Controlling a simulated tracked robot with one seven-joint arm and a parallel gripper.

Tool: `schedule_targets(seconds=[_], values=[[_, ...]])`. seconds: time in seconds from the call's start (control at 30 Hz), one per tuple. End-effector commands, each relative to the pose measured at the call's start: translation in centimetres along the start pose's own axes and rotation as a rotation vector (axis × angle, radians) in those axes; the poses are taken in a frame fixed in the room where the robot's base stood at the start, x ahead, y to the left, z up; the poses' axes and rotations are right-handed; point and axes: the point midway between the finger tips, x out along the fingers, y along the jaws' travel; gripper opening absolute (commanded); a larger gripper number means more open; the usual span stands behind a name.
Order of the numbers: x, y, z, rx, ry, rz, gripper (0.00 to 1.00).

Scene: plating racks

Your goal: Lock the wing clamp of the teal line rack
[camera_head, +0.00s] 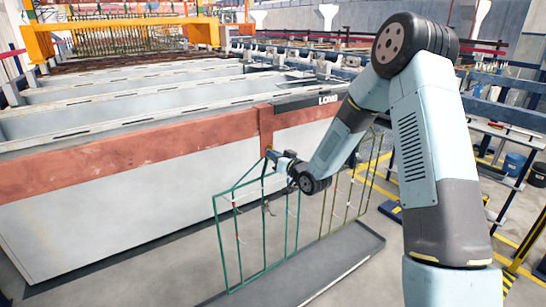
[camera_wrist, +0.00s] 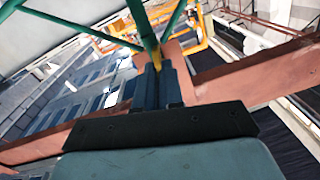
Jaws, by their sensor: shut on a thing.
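The teal line rack (camera_head: 221,243) is an upright teal frame with thin vertical bars, in front of the long white tank. Its teal bars also cross the top of the wrist view (camera_wrist: 76,27).
A second, olive-yellow rack (camera_head: 336,199) stands just right of the teal one. A grey low tray (camera_head: 345,254) lies under the racks. The white tank with its rust-red rim (camera_head: 130,151) is close behind. Blue drums (camera_head: 513,164) stand far right.

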Motion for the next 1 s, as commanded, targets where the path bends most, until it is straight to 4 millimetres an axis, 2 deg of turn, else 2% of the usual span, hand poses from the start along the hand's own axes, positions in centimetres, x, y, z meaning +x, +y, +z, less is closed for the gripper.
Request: schedule_targets(seconds=[0.4, 0.97, 1.0], values=[[-0.17, 0.2, 0.34, -0.193, -0.008, 0.004, 0.0], [-0.12, 0.12, 0.28, -0.224, -0.007, 0.002, 0.0], [-0.12, 0.12, 0.27, -0.224, -0.007, 0.002, 0.1]])
